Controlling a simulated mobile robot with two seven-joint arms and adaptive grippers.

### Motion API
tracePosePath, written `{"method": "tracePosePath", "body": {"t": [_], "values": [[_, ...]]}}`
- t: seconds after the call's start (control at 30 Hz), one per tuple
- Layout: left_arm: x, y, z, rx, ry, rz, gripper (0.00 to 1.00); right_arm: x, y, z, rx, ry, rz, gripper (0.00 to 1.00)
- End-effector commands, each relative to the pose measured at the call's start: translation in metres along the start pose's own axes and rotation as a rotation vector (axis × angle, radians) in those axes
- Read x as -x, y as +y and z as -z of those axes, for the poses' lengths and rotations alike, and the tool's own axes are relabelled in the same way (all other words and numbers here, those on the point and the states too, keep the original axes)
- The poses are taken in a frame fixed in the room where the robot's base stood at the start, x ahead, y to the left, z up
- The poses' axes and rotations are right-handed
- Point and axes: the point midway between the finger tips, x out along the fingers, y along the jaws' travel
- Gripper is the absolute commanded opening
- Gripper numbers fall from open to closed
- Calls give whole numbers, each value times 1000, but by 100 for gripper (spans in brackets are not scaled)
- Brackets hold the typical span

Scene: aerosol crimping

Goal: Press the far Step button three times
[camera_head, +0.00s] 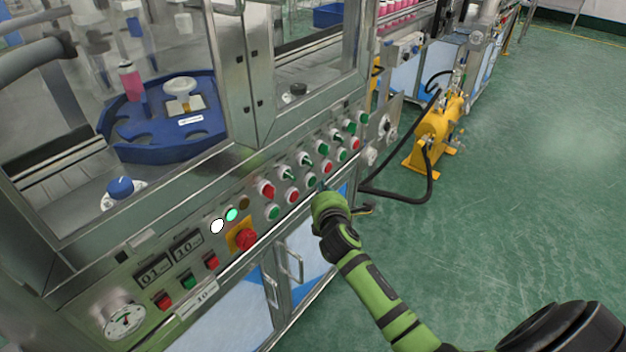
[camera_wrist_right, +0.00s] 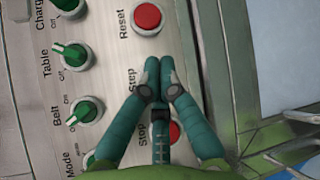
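In the right wrist view, the "Step" label (camera_wrist_right: 132,80) shows on the panel between the labels Reset and Stop. The button beside that label is hidden behind my right gripper's fingers. My right gripper (camera_wrist_right: 159,66) is shut, with its two fingertips together and nothing between them. Whether the tips touch the button cannot be told. In the head view, the green button (camera_head: 311,180) between two red ones matches the Step place, and my right gripper (camera_head: 322,189) is just beside it. Labels there are too small to read. My left gripper is not in view.
The red Reset button (camera_wrist_right: 147,18) and the red Stop button (camera_wrist_right: 175,132) lie on either side of the fingers. Green selector knobs (camera_wrist_right: 72,54) stand left of them. A red emergency button (camera_head: 245,239) is on the panel; cabinet handles (camera_head: 290,264) stick out below.

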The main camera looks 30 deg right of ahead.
Motion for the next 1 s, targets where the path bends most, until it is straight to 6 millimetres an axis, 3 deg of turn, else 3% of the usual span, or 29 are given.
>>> {"method": "tracePosePath", "body": {"t": [0.37, 0.8, 1.0], "values": [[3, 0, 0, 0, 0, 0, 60, 3, -2, -3, 1, -1, 0, 0], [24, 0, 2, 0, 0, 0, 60, 32, -22, -24, 1, -1, 1, 0], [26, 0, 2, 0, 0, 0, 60, 36, -26, -27, 1, -2, -1, 0]]}}
